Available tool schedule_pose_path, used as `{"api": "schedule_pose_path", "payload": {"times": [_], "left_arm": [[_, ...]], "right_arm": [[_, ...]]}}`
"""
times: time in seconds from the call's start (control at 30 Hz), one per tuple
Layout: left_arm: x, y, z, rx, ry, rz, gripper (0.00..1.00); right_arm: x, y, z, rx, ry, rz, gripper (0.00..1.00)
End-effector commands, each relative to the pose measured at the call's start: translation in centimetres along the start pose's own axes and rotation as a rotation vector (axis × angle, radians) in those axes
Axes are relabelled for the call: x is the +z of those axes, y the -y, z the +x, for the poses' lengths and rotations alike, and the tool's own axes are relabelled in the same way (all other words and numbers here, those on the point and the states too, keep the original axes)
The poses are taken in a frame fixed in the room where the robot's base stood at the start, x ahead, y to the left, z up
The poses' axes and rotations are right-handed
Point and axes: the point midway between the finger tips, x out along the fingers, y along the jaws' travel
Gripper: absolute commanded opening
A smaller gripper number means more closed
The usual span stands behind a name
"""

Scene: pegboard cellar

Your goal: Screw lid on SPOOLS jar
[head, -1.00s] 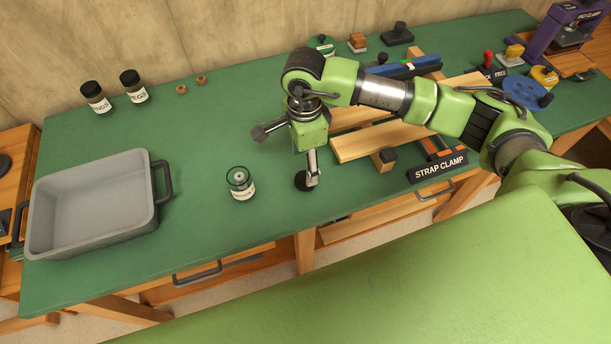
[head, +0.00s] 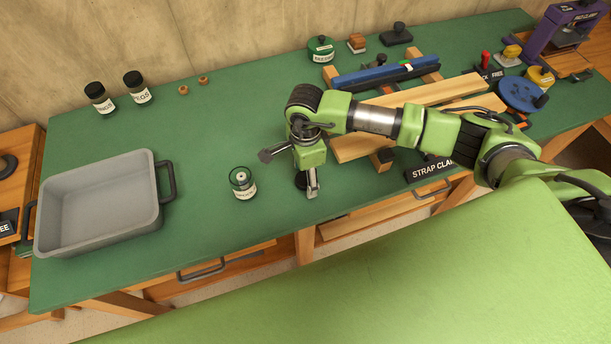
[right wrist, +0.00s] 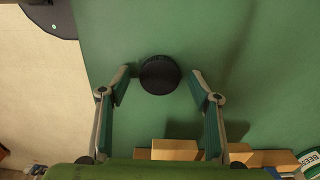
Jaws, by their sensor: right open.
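A small glass jar (head: 243,183) stands upright and uncovered on the green bench, with pale contents inside. Its white label is too small to read. A round black lid (head: 300,180) lies on the bench to the right of the jar, partly hidden by my right gripper (head: 289,174). In the right wrist view the lid (right wrist: 160,75) shows whole, between the two spread fingertips of the right gripper (right wrist: 161,78), with a gap on each side. The right gripper is open and empty. My left gripper is not in view.
A grey bin (head: 100,205) stands at the left. Two black-lidded jars (head: 100,97) (head: 137,87) stand at the back left. Wooden boards and a strap clamp sign (head: 432,168) lie to the right. The bench between bin and jar is clear.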

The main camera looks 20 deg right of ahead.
Motion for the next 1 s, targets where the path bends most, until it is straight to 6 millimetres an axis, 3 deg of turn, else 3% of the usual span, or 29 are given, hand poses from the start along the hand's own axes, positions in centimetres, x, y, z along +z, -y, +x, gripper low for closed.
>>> {"api": "schedule_pose_path", "payload": {"times": [0.23,0.37,0.77,1.0], "left_arm": [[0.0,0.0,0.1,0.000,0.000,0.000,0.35],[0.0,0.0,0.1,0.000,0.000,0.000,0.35],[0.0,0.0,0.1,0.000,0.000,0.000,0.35],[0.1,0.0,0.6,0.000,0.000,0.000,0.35]], "right_arm": [[0.0,0.0,0.0,0.000,0.000,0.000,0.58],[0.0,0.0,0.0,0.000,0.000,0.000,0.25],[0.0,0.0,-0.2,0.000,0.000,0.001,0.26],[0.0,0.2,-2.2,-0.003,0.001,0.001,0.26]]}}
